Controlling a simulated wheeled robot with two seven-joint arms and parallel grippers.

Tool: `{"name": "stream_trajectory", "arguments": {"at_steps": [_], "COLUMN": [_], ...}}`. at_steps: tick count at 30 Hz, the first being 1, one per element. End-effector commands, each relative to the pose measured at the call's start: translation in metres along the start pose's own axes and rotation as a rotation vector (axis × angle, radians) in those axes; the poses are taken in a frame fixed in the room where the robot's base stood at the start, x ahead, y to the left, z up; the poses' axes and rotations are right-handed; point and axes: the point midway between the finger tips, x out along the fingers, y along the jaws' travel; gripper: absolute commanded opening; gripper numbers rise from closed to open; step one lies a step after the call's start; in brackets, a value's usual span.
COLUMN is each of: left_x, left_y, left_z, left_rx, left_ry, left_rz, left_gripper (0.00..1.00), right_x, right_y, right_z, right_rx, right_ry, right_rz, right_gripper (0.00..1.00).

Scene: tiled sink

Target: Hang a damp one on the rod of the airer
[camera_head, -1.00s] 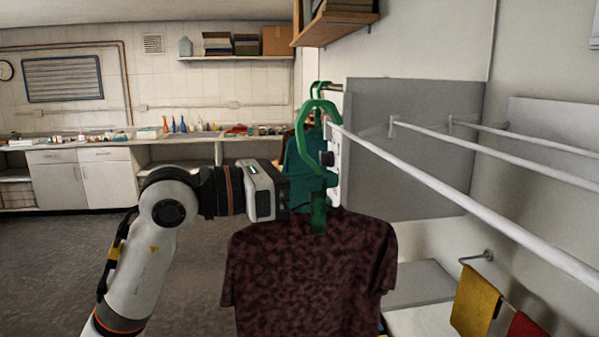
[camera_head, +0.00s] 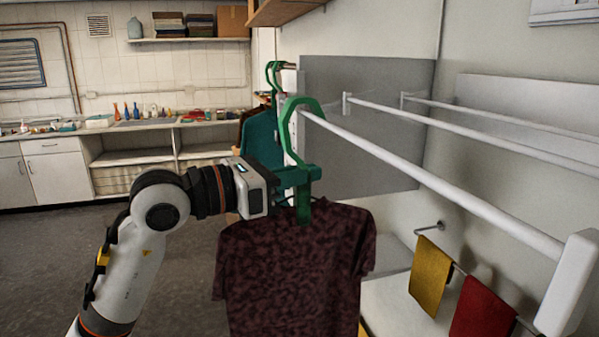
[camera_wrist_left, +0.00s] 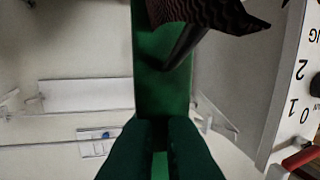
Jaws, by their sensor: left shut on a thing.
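My left gripper (camera_head: 300,177) is shut on the neck of a green hanger (camera_head: 289,132). A dark maroon mottled shirt (camera_head: 293,270) hangs from that hanger. In the left wrist view the green fingers (camera_wrist_left: 160,135) close on the green hanger (camera_wrist_left: 162,95), with a bit of the dark shirt (camera_wrist_left: 200,14) at the top. The airer's front white rod (camera_head: 430,180) runs from behind the hook to an end block (camera_head: 570,285) at right. The hook overlaps the rod's far end in the head view; I cannot tell whether they touch. My right gripper is not in view.
Two more white rods (camera_head: 470,133) run behind the front one, beside a grey panel (camera_head: 365,120). A teal garment (camera_head: 262,140) hangs on another green hanger behind. Yellow (camera_head: 430,275) and red (camera_head: 482,312) cloths hang on a low rail at right.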

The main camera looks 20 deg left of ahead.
Motion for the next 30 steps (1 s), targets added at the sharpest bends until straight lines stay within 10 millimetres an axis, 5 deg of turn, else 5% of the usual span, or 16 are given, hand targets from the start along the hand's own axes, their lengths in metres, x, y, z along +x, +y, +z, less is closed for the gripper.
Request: {"name": "stream_trajectory", "arguments": {"at_steps": [11, 17, 30], "left_x": [0.000, 0.000, -0.016], "left_y": [0.000, 0.000, -0.001], "left_z": [0.002, 0.002, 0.005], "left_rx": [0.001, 0.000, 0.001], "left_ry": [0.001, 0.001, 0.001], "left_rz": [0.000, 0.000, -0.003], "left_gripper": [0.00, 0.32, 0.32], "right_x": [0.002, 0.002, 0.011], "right_y": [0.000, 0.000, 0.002], "right_z": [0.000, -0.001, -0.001], "right_rx": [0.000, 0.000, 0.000], "right_ry": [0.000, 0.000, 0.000], "right_rz": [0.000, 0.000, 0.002], "right_gripper": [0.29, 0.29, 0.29]}}
